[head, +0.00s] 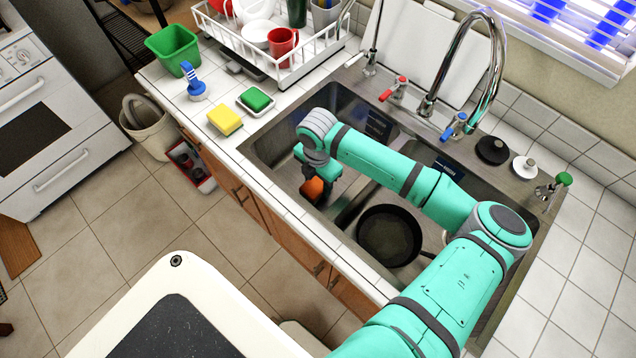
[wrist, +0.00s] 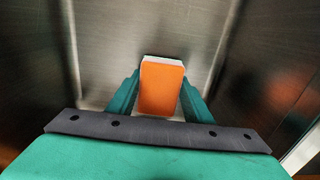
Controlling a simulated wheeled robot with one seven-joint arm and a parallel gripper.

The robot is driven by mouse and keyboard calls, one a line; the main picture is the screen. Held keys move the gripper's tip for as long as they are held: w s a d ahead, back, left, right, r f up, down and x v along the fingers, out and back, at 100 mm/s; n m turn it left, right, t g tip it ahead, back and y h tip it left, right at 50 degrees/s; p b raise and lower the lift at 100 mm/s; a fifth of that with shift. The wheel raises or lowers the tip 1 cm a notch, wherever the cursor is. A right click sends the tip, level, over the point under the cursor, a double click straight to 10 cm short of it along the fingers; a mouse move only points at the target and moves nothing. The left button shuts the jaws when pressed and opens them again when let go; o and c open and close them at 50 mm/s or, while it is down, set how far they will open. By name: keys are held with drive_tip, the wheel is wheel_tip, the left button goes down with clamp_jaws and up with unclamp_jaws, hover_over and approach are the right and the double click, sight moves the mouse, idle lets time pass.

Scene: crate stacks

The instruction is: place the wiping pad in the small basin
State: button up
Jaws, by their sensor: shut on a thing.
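The wiping pad (head: 312,189) appears as an orange block; in the wrist view, the orange pad (wrist: 161,88) has a pale far edge. My gripper (head: 314,178) points down and is shut on the pad, one finger on each side. It is inside the left basin (head: 277,160) of the steel double sink, over metal surfaces. The pad's height above the basin floor is hard to tell. The right basin (head: 345,225) lies beyond a low divider and holds a black frying pan (head: 388,234). My arm hides part of both basins.
A yellow sponge (head: 225,121), a green sponge (head: 255,99) in a dish and a blue brush (head: 194,84) stand on the left counter. Behind the sink are the faucet (head: 478,60) and its red and blue taps. A dish rack (head: 275,62) stands at the back left.

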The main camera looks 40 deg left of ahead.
sight(317, 182)
drive_tip(key=shift+f, duration=0.4)
drive_tip(key=shift+f, duration=0.1)
drive_tip(key=o, duration=1.1)
drive_tip(key=shift+s, duration=0.1)
wheel_tip(317, 182, up, 12)
